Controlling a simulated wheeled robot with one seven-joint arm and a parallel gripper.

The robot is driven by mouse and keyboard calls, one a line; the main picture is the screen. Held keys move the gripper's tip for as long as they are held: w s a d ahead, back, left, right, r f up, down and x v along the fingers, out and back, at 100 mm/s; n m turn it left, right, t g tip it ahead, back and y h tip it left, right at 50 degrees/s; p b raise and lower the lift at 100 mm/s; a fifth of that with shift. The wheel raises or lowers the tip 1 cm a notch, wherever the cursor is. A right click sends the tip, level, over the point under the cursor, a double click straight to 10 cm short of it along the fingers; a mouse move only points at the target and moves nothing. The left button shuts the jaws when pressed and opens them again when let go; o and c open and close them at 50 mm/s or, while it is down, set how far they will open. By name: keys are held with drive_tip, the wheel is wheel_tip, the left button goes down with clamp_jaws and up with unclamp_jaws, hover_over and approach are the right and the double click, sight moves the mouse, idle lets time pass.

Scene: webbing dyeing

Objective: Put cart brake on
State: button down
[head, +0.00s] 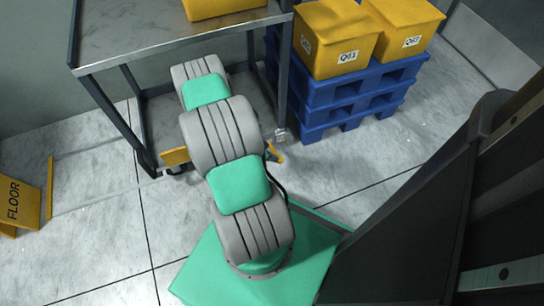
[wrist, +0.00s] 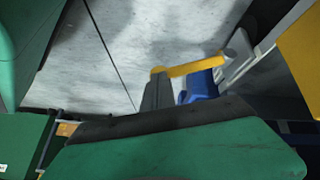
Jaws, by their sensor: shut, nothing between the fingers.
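The cart (head: 180,45) stands at the upper left of the head view, a dark metal frame with a flat top. A small yellow lever (head: 275,152) shows low by its near right leg, just right of my arm. In the wrist view a yellow bar (wrist: 195,66), which looks like the brake lever, runs sideways to a grey rounded part. My gripper (wrist: 157,90) is shut and empty, its dark fingers just below the bar's left end. I cannot tell whether they touch it. In the head view my arm hides the gripper.
Yellow bins (head: 338,40) stand on stacked blue pallets (head: 350,95) right of the cart. A yellow bin (head: 222,8) sits on the cart top. A yellow floor sign (head: 14,203) is at the far left. The grey floor (head: 105,235) at lower left is clear.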

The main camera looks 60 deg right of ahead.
drive_tip(key=shift+s+a+f, duration=0.35)
drive_tip(key=shift+a+f, duration=0.05)
drive_tip(key=shift+f, duration=0.1)
drive_tip(key=w+a+r+p, duration=0.2)
drive_tip(key=a+r+p, duration=0.3)
drive_tip(key=a+r, duration=0.2)
wheel_tip(320, 180, up, 3)
drive_tip(key=shift+w+a+f, duration=0.2)
drive_tip(key=shift+w+a, duration=0.05)
drive_tip(key=shift+w, duration=0.1)
